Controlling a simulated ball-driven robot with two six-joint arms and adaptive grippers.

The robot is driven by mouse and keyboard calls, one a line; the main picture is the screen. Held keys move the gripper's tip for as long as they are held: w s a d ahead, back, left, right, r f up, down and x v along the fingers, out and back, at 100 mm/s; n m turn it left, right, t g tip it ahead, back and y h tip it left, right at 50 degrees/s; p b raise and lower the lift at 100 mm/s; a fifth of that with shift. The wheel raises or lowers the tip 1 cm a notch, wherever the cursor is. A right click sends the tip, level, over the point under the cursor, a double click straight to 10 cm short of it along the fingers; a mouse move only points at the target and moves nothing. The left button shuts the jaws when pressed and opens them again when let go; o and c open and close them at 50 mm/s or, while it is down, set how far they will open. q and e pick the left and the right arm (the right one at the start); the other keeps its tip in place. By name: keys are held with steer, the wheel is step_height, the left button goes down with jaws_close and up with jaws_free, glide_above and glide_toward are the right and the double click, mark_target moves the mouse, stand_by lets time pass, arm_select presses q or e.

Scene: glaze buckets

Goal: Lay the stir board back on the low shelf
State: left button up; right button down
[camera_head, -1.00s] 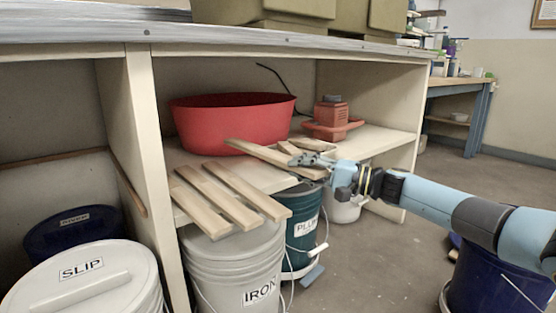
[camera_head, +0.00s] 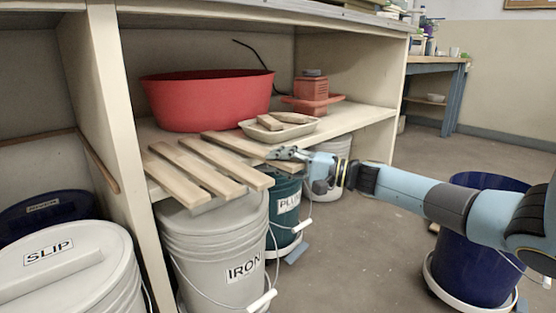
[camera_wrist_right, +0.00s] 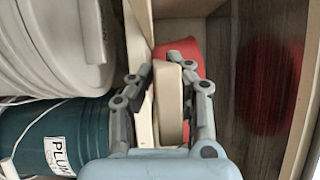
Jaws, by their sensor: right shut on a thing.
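My right gripper (camera_head: 287,155) is shut on a pale wooden stir board (camera_head: 238,143), near its front end. The board sits at the front of the low shelf (camera_head: 352,118), to the right of several similar boards (camera_head: 198,169) that lie side by side and overhang the shelf edge. I cannot tell whether the held board touches the shelf. In the right wrist view the board (camera_wrist_right: 168,105) is between the two fingers (camera_wrist_right: 167,92). My left gripper is not in view.
A red tub (camera_head: 205,102), a pale tray (camera_head: 252,130) with wooden pieces and a red-orange device (camera_head: 311,97) stand behind on the shelf. Below are the IRON bucket (camera_head: 215,250) and the PLUM bucket (camera_head: 283,215). A dark blue bucket (camera_head: 470,255) stands under my right arm.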

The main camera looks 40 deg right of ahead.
steer(key=shift+f, duration=0.25)
stand_by(0.4)
steer(key=c, duration=1.2)
jaws_free()
steer(key=v, duration=0.7)
steer(key=shift+s+d, duration=0.1)
steer(key=shift+s, duration=0.15)
steer(key=shift+f, duration=0.1)
